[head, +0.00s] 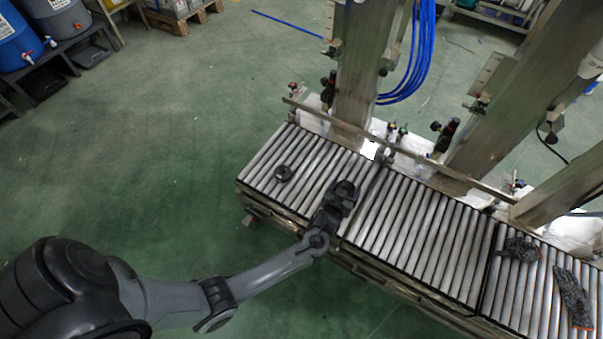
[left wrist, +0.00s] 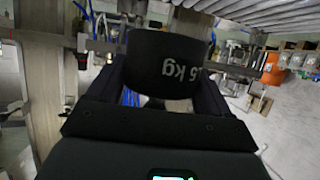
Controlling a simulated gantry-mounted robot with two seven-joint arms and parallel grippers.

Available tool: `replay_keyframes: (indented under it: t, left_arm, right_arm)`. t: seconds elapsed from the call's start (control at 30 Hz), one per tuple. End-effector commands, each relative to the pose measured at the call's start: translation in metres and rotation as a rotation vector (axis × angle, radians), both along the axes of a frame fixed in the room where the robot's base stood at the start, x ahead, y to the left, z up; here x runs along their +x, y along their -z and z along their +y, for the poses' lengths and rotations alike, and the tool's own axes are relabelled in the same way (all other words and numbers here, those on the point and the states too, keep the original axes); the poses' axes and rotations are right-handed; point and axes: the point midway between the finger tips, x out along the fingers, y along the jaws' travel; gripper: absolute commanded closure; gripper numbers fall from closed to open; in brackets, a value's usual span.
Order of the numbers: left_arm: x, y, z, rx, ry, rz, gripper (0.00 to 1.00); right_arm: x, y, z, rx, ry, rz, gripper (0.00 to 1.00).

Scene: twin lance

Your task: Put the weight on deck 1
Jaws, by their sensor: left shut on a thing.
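A black weight (left wrist: 170,65) with white "kg" lettering, upside down, fills the space between the fingers of my left gripper (left wrist: 160,95) in the left wrist view. The gripper is shut on it. In the head view my left gripper (head: 343,193) is over the rollers, near the join between the left roller deck (head: 262,165) and the middle roller deck (head: 415,240). There the weight blends with the dark gripper. I cannot read any deck number. My right gripper is not in view.
Dark gloves (head: 573,297) lie on the right roller deck (head: 530,300). Metal columns (head: 362,80) and a rail stand behind the decks, with blue hoses (head: 412,75). The middle deck's rollers are clear.

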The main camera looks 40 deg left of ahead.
Motion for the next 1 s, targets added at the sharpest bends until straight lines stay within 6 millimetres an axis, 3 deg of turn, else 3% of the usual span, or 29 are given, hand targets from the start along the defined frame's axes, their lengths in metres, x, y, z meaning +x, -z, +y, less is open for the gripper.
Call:
replay_keyframes:
  t: [0.37,1.0]
  left_arm:
    - [0.013,0.008,0.008,0.001,-0.001,-0.013,1.0]
    - [-0.009,0.065,0.1,0.004,-0.001,-0.013,1.0]
  right_arm:
    - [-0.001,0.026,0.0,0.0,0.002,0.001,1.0]
    - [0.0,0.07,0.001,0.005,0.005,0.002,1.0]
